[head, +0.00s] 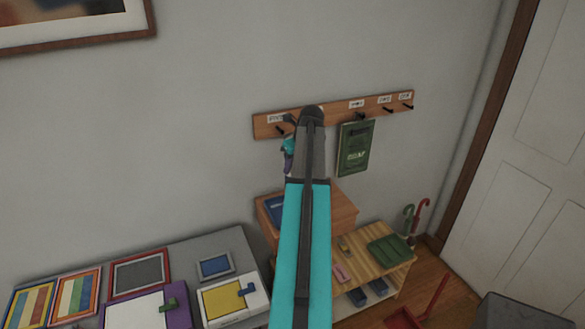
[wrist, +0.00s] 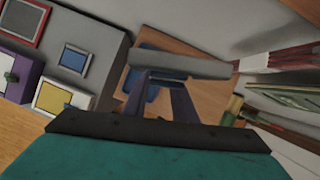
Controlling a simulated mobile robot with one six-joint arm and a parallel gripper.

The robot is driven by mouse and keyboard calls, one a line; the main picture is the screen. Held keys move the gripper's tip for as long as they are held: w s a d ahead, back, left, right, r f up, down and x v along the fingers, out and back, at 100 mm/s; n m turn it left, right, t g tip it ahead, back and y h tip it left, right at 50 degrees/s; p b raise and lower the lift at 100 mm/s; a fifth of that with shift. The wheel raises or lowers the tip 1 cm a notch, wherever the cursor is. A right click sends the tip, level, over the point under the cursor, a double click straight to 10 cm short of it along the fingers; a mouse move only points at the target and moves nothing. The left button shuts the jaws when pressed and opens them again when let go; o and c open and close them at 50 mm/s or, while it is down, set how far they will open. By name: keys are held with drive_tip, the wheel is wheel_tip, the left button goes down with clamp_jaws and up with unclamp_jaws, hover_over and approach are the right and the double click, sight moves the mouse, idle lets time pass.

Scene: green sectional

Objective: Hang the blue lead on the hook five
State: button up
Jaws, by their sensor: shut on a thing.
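A wooden hook rail (head: 335,110) with dark hooks and small white labels is on the wall in the head view. The label words are too small to read surely, so I cannot tell which hook is five. My arm covers part of the rail. My gripper (head: 288,155) shows only in part beside my arm, just below the rail's left end. The blue lead is not clearly distinguishable; the held thing is mostly hidden.
A green flat item (head: 353,148) hangs on a middle hook. A wooden cabinet (head: 335,207) and low shelf (head: 375,255) stand below, with umbrellas (head: 412,217) beside them. A grey table (head: 190,252) with frames and boxes is at left. A door (head: 530,150) is at right.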

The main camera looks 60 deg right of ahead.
sight(291, 133)
drive_tip(key=w+d+f, duration=0.2)
drive_tip(key=w+d, duration=0.3)
drive_tip(key=w, duration=0.2)
drive_tip(key=shift+w+d, duration=0.25)
idle(1.6)
idle(0.7)
drive_tip(key=o, duration=0.9)
drive_tip(key=shift+o, duration=0.2)
drive_tip(key=shift+b+v, duration=2.55)
drive_tip(key=shift+v, duration=4.35)
drive_tip(key=shift+f, duration=0.1)
